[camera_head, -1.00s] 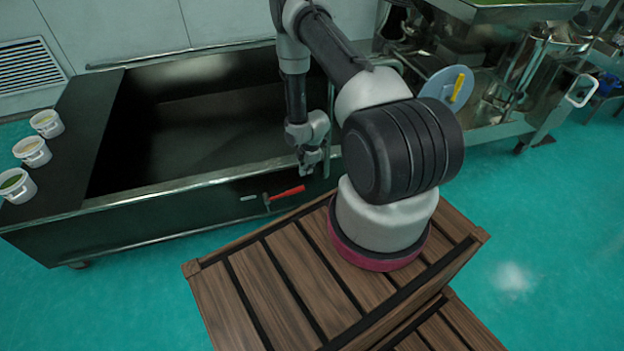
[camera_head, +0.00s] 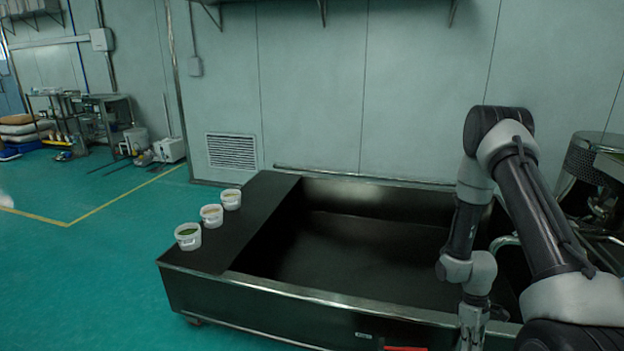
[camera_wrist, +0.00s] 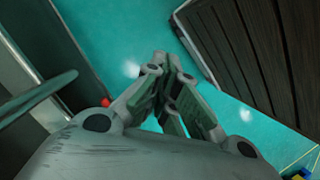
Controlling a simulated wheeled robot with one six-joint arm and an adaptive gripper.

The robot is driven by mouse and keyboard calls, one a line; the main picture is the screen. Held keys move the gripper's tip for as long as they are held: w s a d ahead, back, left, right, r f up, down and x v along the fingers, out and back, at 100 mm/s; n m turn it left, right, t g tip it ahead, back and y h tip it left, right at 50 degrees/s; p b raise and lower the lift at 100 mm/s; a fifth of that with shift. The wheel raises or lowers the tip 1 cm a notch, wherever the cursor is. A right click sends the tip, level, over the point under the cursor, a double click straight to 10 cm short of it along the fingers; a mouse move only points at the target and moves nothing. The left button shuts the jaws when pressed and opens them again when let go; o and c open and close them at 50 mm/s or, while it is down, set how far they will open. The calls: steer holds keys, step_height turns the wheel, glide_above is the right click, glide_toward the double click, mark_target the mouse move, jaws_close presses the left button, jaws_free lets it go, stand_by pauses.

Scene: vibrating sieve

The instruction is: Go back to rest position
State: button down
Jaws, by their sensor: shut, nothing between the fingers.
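My gripper (camera_wrist: 162,62) shows in the wrist view with its fingers together and nothing between them. It points down over the teal floor. In the head view my arm hangs at the right, in front of the dark metal tank (camera_head: 250,290). The gripper end is low there, at the bottom edge of the picture. Its fingertips are not clear in that view.
Several-slat dark wood (camera_wrist: 240,50) lies right of my gripper in the wrist view. A red handle (camera_head: 405,348) shows at the tank's front. Floor at left is open.

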steer(key=s+a+r+m, duration=0.2)
steer(key=r+m, duration=0.1)
steer(key=r, duration=1.1)
steer(key=s+a+r+m, duration=0.1)
steer(key=s+r+m, duration=0.2)
steer(key=r, duration=1.2)
steer(key=s+a+r+t, duration=0.2)
steer(key=s+r, duration=0.1)
steer(key=r, duration=0.4)
steer(key=s+a+r+t, duration=0.2)
steer(key=s+r+t, duration=0.1)
steer(key=r, duration=0.4)
steer(key=s+a+r+m+t, duration=0.1)
steer(key=s+r+t, duration=0.2)
steer(key=r, duration=0.4)
steer(key=shift+s+a+r, duration=0.2)
steer(key=shift+s+a, duration=0.2)
steer(key=shift+s, duration=0.4)
